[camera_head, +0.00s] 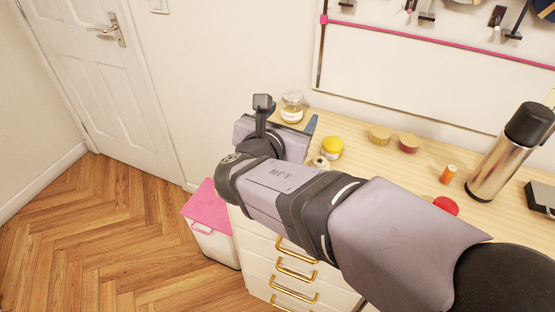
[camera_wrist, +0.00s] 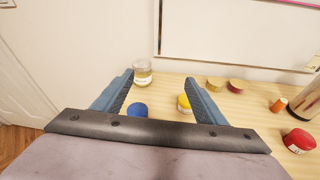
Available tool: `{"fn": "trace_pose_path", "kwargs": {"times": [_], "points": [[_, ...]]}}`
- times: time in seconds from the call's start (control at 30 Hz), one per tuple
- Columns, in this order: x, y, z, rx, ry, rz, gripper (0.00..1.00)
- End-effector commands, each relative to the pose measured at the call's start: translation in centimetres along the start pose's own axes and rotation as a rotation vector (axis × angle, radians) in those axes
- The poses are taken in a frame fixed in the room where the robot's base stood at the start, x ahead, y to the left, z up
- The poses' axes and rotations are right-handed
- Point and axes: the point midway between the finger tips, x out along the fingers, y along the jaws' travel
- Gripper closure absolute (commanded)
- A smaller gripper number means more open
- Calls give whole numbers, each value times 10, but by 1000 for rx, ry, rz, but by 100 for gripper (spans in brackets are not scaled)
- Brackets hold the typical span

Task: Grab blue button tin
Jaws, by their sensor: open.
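The blue button tin (camera_wrist: 137,110) stands on the wooden tabletop in the wrist view, low between my two fingers and partly cut off by the gripper body. In the head view it is hidden behind my arm. My gripper (camera_wrist: 158,88) is open and empty, with its blue fingers apart above the table. In the head view one blue fingertip of my gripper (camera_head: 312,124) shows past the wrist. A yellow tin (camera_wrist: 184,103) stands just beside the right finger, which covers part of it.
A glass jar (camera_head: 292,106) stands near the wall. The yellow tin (camera_head: 331,147), two round tins (camera_head: 380,135) (camera_head: 409,142), an orange spool (camera_head: 448,174), a red tin (camera_head: 446,205) and a steel flask (camera_head: 500,160) stand to the right. A pink-lidded bin (camera_head: 207,210) is beside the drawers.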

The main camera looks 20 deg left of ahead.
Motion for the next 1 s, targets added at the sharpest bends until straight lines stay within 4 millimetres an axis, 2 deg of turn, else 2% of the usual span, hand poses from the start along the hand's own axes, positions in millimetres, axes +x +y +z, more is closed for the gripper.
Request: {"fn": "trace_pose_path", "kwargs": {"times": [0.03, 0.1, 0.17, 0.4, 0.6, 0.77, 1.0], "points": [[-6, 24, -9, -62, -31, 57, 34], [-18, 55, -13, -148, -80, 129, 34], [-10, 47, -26, -151, -73, 113, 34], [10, 37, -96, -146, -70, 110, 34], [22, 33, -138, -140, -71, 110, 34], [26, 31, -150, -134, -73, 110, 34], [35, 32, -149, -133, -74, 109, 34]]}}
